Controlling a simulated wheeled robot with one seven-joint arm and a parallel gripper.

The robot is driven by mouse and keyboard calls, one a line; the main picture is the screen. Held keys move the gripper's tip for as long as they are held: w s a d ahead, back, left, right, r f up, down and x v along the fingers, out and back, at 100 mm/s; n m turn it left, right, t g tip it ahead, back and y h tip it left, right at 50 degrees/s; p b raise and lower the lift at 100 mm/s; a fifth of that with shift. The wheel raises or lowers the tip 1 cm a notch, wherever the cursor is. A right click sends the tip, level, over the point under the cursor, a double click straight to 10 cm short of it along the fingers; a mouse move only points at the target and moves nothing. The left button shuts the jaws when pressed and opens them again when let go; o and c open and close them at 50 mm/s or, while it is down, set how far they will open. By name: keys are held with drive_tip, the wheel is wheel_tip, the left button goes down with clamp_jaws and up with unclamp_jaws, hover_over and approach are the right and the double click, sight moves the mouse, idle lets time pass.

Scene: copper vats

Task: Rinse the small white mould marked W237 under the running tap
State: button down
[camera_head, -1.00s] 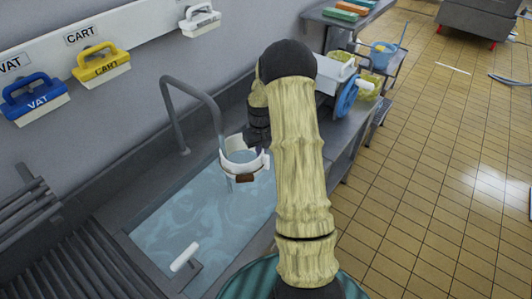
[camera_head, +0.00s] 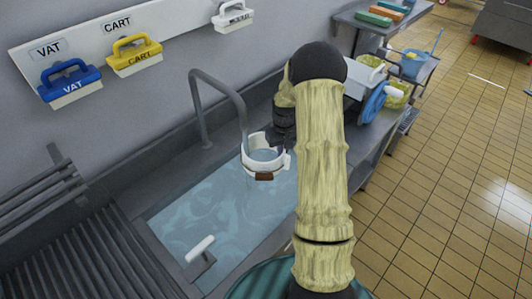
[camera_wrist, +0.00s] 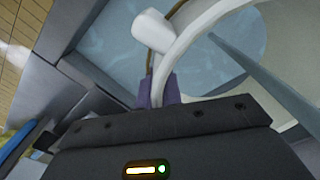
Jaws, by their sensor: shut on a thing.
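The small white mould (camera_head: 250,167) is a round, open white cup with a brown tag on its front. No W237 mark is readable. It is held roughly level over the sink basin, under the end of the grey tap (camera_head: 218,82), with bluish water showing inside. A thin trickle seems to fall below it. My gripper (camera_head: 281,146) is at its right side, partly hidden by my arm. In the wrist view, my gripper's purple fingers (camera_wrist: 158,90) are shut on the mould's white wall (camera_wrist: 197,45). A grey-blue streak crosses its opening; I cannot tell whether it is tap or water.
The sink (camera_head: 185,225) holds swirling water, with a white-handled lever (camera_head: 200,248) at its near edge. A ribbed draining rack (camera_head: 70,245) lies left. Brushes hang on the wall rail (camera_head: 185,32). A blue-wheeled machine (camera_head: 374,102) stands beyond my arm. The tiled floor at right is open.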

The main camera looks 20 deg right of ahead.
drive_tip(key=s+d, duration=0.2)
drive_tip(key=s, duration=0.4)
drive_tip(key=shift+s+d, duration=0.25)
drive_tip(key=shift+s, duration=0.05)
idle(0.3)
drive_tip(key=shift+r, duration=0.1)
idle(1.4)
drive_tip(key=s+d+r+p, duration=0.1)
drive_tip(key=s+r+p, duration=0.2)
drive_tip(key=s+r, duration=0.1)
drive_tip(key=shift+s+d, duration=0.35)
drive_tip(key=shift+d, duration=0.05)
drive_tip(key=shift+f, duration=0.1)
idle(0.5)
